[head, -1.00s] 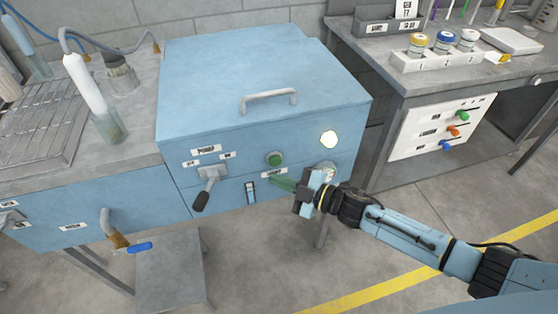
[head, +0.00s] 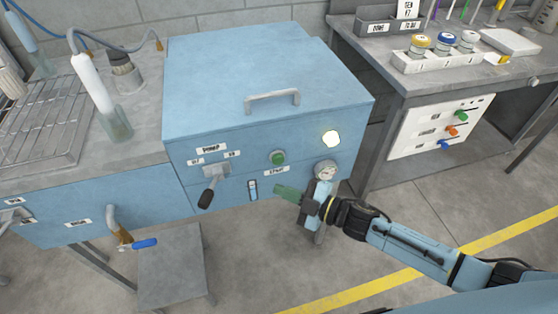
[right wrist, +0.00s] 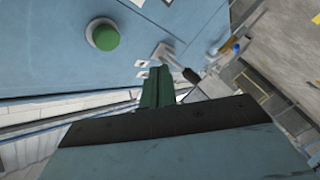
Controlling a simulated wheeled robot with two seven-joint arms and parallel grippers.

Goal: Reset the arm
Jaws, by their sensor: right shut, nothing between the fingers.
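My right gripper (head: 280,190) is shut and empty, with green fingers, in front of the lower right of the blue cabinet's front (head: 190,180). In the right wrist view its fingers (right wrist: 157,85) are together, pointing toward the cabinet face. A green button (head: 278,157) sits just above the fingers in the head view; it also shows in the right wrist view (right wrist: 103,35). A lever with a black grip (head: 207,196) hangs down to the left of the gripper. A round gauge (head: 326,170) is partly behind my right wrist. My left gripper is not in view.
A lit lamp (head: 331,139) glows on the cabinet. A blue-handled tap (head: 145,243) sticks out at the lower left above a grey stand (head: 170,265). A grey bench (head: 430,75) with jars stands right. Floor in front is open.

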